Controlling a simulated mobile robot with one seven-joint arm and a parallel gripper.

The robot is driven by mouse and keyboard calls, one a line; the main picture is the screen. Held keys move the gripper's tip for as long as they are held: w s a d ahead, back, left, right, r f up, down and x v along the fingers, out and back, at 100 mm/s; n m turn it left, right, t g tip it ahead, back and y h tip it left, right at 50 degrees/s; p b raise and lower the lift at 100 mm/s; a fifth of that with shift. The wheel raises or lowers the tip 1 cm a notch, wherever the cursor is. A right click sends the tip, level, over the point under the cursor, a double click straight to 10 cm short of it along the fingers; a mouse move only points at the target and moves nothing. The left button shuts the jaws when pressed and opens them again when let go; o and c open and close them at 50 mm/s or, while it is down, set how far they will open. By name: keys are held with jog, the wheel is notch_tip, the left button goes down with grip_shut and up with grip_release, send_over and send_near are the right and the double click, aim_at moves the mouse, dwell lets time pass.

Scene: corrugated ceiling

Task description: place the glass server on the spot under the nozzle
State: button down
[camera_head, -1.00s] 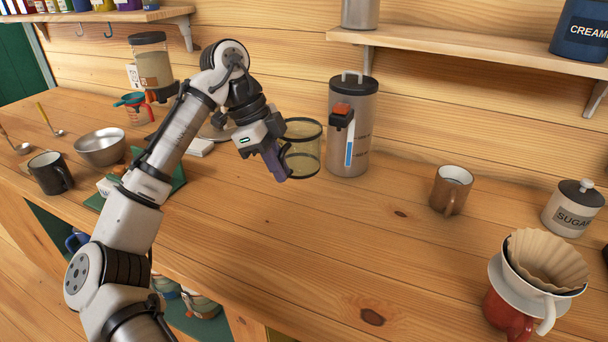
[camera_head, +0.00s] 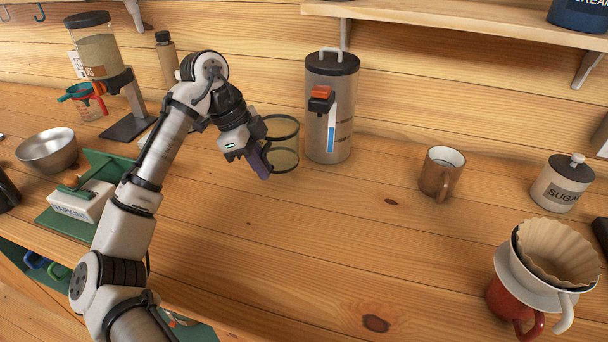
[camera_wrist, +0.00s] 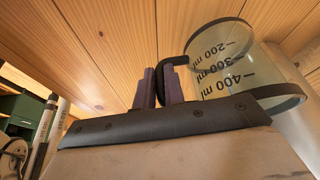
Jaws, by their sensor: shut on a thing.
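The glass server (camera_head: 285,160) is a clear jug with dark rims. It appears beside the left side of the steel urn (camera_head: 342,135), and I cannot tell whether it touches the counter. My gripper (camera_head: 264,162) is shut on its dark handle. In the wrist view, the purple fingers (camera_wrist: 163,86) close around the handle, and the server (camera_wrist: 228,68) shows its ml marks. The urn has a red-topped nozzle (camera_head: 321,98) on its front, with a blue level gauge beside it. Bare counter lies below that nozzle, to the right of the server.
A brown mug (camera_head: 436,174) and sugar jar (camera_head: 562,186) stand to the right. A filter cone (camera_head: 515,262) sits on a red mug at the front right. At left are a grounds dispenser (camera_head: 98,50), steel bowl (camera_head: 48,150) and napkin box (camera_head: 80,203). The middle counter is clear.

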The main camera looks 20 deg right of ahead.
jog(key=s+d, duration=0.1)
jog(key=d, duration=0.1)
jog(key=s+d+p, duration=0.1)
jog(key=d, duration=0.2)
jog(key=s+d, duration=0.1)
jog(key=d, duration=0.1)
jog(key=shift+s+d+r+p, duration=0.1)
jog(key=shift+d+p, duration=0.2)
jog(key=shift+d, duration=0.1)
jog(key=shift+d+f+p, duration=0.1)
jog(key=shift+f+p, duration=0.4)
jog(key=shift+f, duration=1.3)
jog(key=shift+f, duration=0.1)
jog(key=c, duration=1.5)
grip_release()
jog(key=b+v, duration=0.2)
jog(key=v, duration=1)
